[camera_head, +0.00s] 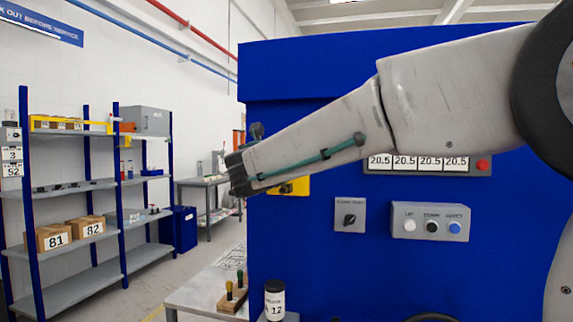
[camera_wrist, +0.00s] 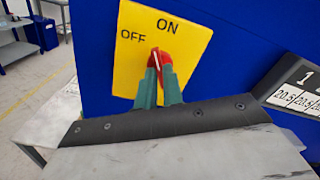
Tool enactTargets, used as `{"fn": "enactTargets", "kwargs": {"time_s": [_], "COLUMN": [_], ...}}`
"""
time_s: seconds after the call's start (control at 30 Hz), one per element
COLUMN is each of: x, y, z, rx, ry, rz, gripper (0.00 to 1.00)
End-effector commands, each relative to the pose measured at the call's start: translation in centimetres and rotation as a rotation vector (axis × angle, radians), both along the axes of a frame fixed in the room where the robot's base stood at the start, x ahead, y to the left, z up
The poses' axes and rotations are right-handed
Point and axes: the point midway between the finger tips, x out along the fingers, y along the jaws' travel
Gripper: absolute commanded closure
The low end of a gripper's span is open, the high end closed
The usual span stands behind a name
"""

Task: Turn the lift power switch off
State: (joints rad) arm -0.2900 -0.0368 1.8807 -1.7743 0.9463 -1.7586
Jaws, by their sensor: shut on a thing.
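The lift power switch is a red knob (camera_wrist: 164,56) on a yellow plate (camera_wrist: 190,45) marked OFF at left and ON at upper right. My gripper (camera_wrist: 158,72) is shut on the knob, with a green finger on each side. The knob's pale mark points up in the wrist view, between the two words; its exact setting is hard to tell. In the head view, part of the yellow plate (camera_head: 301,186) shows below my arm on the blue machine's front. The knob and my fingertips are hidden there.
The blue machine (camera_head: 310,75) also bears a grey selector box (camera_head: 349,225), a button box (camera_head: 407,233) and a number display (camera_head: 405,164). A bench with a jar (camera_head: 275,300) stands below. Shelves (camera_head: 70,190) stand at left, with open floor between.

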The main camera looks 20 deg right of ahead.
Motion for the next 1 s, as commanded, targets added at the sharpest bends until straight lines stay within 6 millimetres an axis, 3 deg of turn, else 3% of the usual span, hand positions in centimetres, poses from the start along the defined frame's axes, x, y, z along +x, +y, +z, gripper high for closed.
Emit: {"fn": "enactTargets", "kwargs": {"time_s": [0.17, 0.53, 1.0], "x": [-0.02, -0.03, -0.03], "y": [-0.03, -0.04, -0.04], "z": [-0.09, -0.09, -0.1], "rx": [-0.02, -0.391, -0.511], "ry": [0.017, 0.286, 0.373], "rz": [-0.001, -0.001, -0.001], "gripper": [1.0, 1.0, 1.0]}}
